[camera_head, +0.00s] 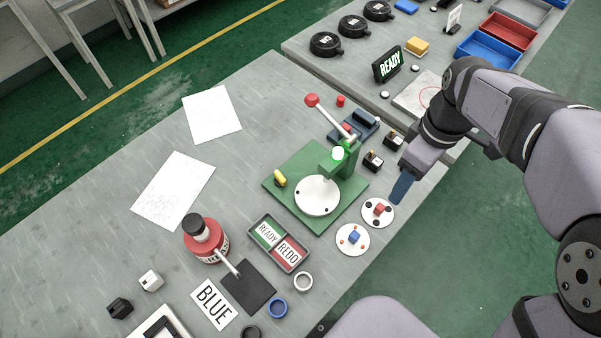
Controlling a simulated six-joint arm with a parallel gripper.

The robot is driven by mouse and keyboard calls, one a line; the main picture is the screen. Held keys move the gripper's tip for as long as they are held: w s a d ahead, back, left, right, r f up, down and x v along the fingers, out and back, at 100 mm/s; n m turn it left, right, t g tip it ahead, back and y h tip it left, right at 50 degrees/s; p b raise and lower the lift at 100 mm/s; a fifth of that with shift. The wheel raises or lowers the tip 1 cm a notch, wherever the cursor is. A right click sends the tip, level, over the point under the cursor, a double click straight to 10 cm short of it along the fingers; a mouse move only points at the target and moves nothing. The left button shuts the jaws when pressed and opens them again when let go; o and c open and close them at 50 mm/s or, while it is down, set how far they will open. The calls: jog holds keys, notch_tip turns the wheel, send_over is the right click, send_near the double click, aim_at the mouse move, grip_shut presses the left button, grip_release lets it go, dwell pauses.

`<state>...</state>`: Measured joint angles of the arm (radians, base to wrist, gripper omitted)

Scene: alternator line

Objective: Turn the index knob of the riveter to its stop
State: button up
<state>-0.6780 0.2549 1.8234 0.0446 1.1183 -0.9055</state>
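The riveter stands on a green base plate (285,210) on the grey bench. It has a green column (335,168), a lever with a red ball (312,100) and a white round plate (316,196). A small yellow knob with a dark part (280,179) sits at the left of the base; I take it for the index knob, but no label shows. My gripper (402,188) is right of the riveter, apart from it, pointing down near the bench's right edge. Its fingers look like one dark blue slab, so their opening cannot be told. Nothing shows held in it.
Two white discs with a red part (378,209) and a blue part (354,238) lie below my gripper. A READY/REDO tray (278,243) and a red-and-black can (203,238) stand front left of the riveter. Small dark blocks (373,161) stand to its right. Papers (173,190) lie left.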

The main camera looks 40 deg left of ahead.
aim_at(279, 176)
jog(key=s+a+n, duration=0.2)
jog(key=a+n, duration=0.1)
jog(key=a, duration=0.2)
jog(key=s+a+f+n, duration=0.1)
jog(key=s+a+n, duration=0.1)
jog(key=a, duration=0.3)
jog(key=s+a+f+n+b, duration=0.1)
jog(key=a+n, duration=0.3)
jog(key=a, duration=0.1)
jog(key=shift+s+a, duration=0.4)
jog(key=s+a+f+n, duration=0.1)
jog(key=s+a+n, duration=0.1)
jog(key=a, duration=0.1)
jog(key=s+a+f+n, duration=0.2)
jog(key=a, duration=0.2)
jog(key=s+a+f+n, duration=0.2)
jog(key=a+n, duration=0.1)
jog(key=a, duration=0.1)
jog(key=shift+t+b, duration=0.3)
jog(key=shift+t, duration=0.1)
jog(key=shift+d+f+p, duration=0.1)
jog(key=shift+f+p, duration=1.15)
jog(key=shift+f, duration=2.4)
jog(key=c, duration=1.1)
